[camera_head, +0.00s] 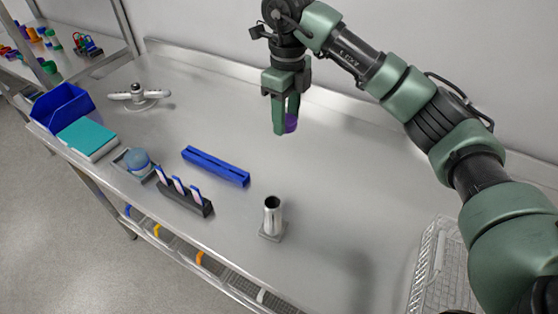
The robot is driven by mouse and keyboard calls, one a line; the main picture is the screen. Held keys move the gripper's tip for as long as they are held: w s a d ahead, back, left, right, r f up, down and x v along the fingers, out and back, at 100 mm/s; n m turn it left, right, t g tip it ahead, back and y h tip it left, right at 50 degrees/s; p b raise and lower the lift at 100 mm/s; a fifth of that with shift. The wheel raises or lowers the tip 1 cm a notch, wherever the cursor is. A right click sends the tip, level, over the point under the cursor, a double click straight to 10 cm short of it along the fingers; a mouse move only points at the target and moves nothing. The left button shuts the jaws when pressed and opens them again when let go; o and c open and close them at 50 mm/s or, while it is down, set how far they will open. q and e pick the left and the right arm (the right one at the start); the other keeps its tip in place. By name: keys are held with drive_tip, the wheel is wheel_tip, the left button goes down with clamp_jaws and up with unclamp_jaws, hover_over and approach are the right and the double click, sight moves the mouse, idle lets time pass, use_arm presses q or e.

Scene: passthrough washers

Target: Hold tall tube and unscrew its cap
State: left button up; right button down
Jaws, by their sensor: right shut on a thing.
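My right gripper (285,119) hangs above the back middle of the steel table, fingers pointing down. It is shut on a small purple round piece (291,123), which looks like a cap and is partly hidden by the fingers. An upright silver tube (272,219) stands on a square base near the table's front edge. Its top shows a dark opening, with no cap on it. The gripper is well behind and apart from this tube. My left gripper is not in view.
A blue slotted bar (216,166), a dark rack with several upright strips (184,196), a teal-topped box (88,138), a blue bin (61,105) and a grey three-armed fixture (138,97) stand to the left. A wire basket (441,270) is at right. The table's middle is clear.

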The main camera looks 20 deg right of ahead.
sight(285, 173)
wheel_tip(285, 173, down, 16)
drive_tip(key=p, duration=0.3)
drive_tip(key=shift+f, duration=0.25)
drive_tip(key=c, duration=0.8)
unclamp_jaws()
drive_tip(key=shift+o, duration=0.2)
drive_tip(key=shift+r, duration=0.5)
wheel_tip(285, 173, up, 11)
drive_tip(key=b, duration=0.3)
drive_tip(key=shift+r, duration=0.15)
